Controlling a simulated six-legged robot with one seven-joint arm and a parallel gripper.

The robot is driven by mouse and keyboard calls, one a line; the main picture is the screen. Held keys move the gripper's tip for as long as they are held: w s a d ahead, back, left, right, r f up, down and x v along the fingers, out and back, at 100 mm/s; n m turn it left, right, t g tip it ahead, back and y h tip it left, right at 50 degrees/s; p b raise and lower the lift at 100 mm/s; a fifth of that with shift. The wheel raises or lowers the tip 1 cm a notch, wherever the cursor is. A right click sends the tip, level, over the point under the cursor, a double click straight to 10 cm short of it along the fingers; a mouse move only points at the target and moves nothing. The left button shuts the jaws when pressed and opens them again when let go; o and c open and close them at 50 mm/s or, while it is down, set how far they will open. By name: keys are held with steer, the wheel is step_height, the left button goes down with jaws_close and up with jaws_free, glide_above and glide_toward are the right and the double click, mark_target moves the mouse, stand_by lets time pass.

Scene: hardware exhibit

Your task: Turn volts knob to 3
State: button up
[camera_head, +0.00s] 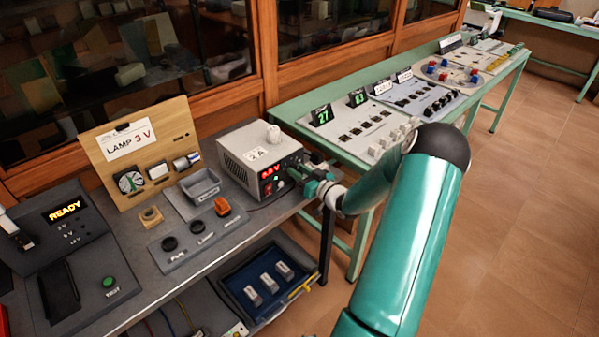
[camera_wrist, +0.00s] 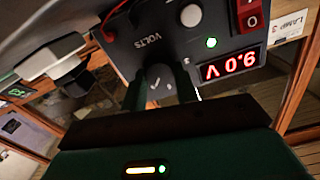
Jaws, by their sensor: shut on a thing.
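The grey power supply (camera_head: 235,160) stands on the dark bench, its front panel facing right. The label VOLTS (camera_wrist: 148,41) is on the panel beside my gripper. My gripper (camera_head: 307,178) is at this panel; in the wrist view its fingers (camera_wrist: 161,85) are closed around the dark volts knob (camera_wrist: 160,79). The knob is mostly hidden by the fingers, and the head view does not show it. A note (camera_head: 128,141) reads LAMP 3 V.
A red switch (camera_wrist: 252,14), a pale round control (camera_wrist: 190,15) and a green light (camera_wrist: 211,42) are close by on the panel. A green table (camera_head: 350,160) with parts stands behind; open floor (camera_head: 520,200) lies right.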

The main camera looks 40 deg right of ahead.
steer(key=n, duration=0.5)
steer(key=shift+a+n, duration=0.1)
steer(key=shift+n, duration=0.2)
steer(key=n, duration=1.1)
steer(key=shift+n, duration=0.4)
steer(key=n, duration=0.6)
steer(key=shift+f, duration=0.15)
steer(key=shift+n, duration=0.4)
steer(key=o, duration=1)
